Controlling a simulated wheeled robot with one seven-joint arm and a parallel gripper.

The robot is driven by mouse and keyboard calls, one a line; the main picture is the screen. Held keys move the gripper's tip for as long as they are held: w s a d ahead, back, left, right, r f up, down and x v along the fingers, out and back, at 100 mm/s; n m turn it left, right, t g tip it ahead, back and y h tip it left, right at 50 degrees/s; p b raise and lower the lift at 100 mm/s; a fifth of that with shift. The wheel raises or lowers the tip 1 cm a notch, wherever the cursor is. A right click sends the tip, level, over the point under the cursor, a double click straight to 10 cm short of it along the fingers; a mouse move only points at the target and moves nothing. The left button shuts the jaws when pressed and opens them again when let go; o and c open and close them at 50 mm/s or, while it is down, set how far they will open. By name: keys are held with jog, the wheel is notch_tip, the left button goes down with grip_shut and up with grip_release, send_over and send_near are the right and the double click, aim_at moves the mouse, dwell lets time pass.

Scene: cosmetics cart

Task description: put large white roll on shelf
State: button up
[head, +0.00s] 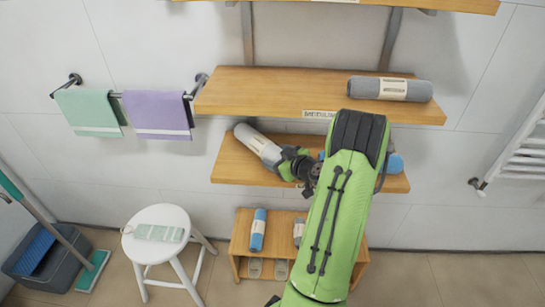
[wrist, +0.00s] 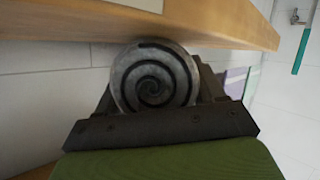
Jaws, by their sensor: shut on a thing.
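The large white roll (head: 258,146), light grey-white with a pale band, is in my gripper (head: 284,158) at the left part of the lower shelf (head: 228,170). The roll lies at a slant, its far end pointing up and left. In the wrist view the roll's spiral end (wrist: 155,80) sits between the dark jaws of my gripper (wrist: 155,95), close to a wooden board (wrist: 230,22). I cannot tell whether the roll touches the lower shelf. My gripper is shut on the roll.
The middle shelf (head: 270,88) above holds a dark grey banded roll (head: 390,88) at its right. Blue rolls (head: 396,163) on the lower shelf are partly hidden by my green arm. Below stand a small wooden rack (head: 240,232) with rolls and a white stool (head: 150,215).

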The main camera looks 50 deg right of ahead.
jog(key=shift+w+d, duration=0.2)
jog(key=shift+s+a+r, duration=0.15)
jog(key=shift+s, duration=0.1)
jog(key=o, duration=0.9)
jog(key=shift+f, duration=0.2)
jog(key=o, duration=0.4)
jog(key=shift+r, duration=0.1)
